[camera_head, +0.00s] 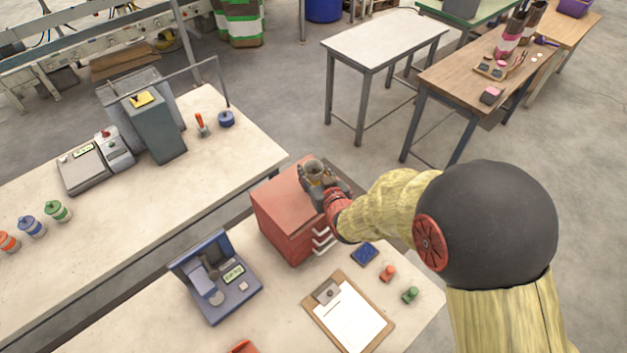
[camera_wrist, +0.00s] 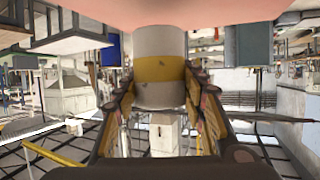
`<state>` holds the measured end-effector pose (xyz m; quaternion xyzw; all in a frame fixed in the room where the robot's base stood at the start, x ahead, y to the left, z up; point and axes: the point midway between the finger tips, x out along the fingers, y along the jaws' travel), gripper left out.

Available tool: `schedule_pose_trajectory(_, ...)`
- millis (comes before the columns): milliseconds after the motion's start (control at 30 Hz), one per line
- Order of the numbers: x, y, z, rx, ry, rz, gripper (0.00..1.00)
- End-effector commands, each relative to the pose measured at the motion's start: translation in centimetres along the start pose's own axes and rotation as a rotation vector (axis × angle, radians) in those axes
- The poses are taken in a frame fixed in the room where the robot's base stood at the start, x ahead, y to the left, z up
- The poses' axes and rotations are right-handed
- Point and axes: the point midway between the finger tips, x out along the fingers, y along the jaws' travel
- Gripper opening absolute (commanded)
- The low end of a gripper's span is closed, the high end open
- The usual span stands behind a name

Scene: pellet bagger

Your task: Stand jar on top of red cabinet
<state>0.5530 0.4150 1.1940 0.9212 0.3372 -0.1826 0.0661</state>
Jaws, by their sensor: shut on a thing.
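The jar (camera_wrist: 160,48) is a grey-white cylinder with a yellow band, upright between the fingers of my gripper (camera_wrist: 160,105) in the wrist view. In the head view the jar's dark open-looking top (camera_head: 316,170) shows inside my gripper (camera_head: 320,184). My gripper is shut on the jar. The red cabinet (camera_head: 283,200) stands on the near bench, with several drawer handles on its right face. The jar and gripper are at the right back part of the cabinet's top. I cannot tell whether the jar's base touches the top.
The cabinet's visible top is clear. A long bench (camera_head: 180,205) with several items runs behind.

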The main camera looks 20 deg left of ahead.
Motion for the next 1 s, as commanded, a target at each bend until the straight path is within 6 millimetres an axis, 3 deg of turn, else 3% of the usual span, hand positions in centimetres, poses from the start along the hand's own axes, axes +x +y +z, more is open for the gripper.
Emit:
schedule_pose_trajectory(233, 1.5, 0.1, 3.0, 0.0, -0.001, 0.0, 0.03)
schedule_pose_trajectory(667, 1.6, 0.1, 3.3, 0.0, 0.001, 0.0, 0.03)
schedule_pose_trajectory(700, 1.6, 0.1, 3.4, 0.0, -0.002, 0.0, 0.43)
schedule_pose_trajectory(1000, 1.5, 0.1, 3.3, 0.0, -0.002, 0.0, 0.59)
